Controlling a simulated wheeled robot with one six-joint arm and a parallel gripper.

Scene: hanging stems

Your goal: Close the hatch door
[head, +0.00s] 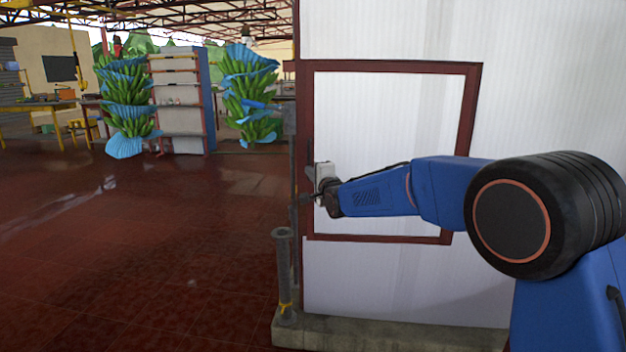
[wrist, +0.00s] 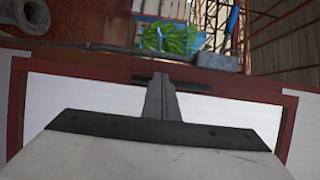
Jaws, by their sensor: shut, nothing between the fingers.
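The hatch (head: 395,130) is a white panel in a dark red frame, set against a white ribbed wall. Whether the panel stands a little ajar or flush, I cannot tell. My gripper (head: 306,198) is at the left edge of the hatch, low on that side. In the wrist view the hatch's red frame (wrist: 100,64) runs across the picture. My gripper (wrist: 162,80) is shut with nothing between the fingers, and its tips overlap a dark slot or bar on that frame. Whether the tips touch it is unclear. My arm hides part of the hatch's lower right side.
A grey post (head: 284,270) stands just left of the hatch on a concrete curb (head: 400,336). Banana bunches with blue covers (head: 250,95) hang behind, near a shelf rack (head: 178,100). The red tiled floor (head: 150,230) is open at left.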

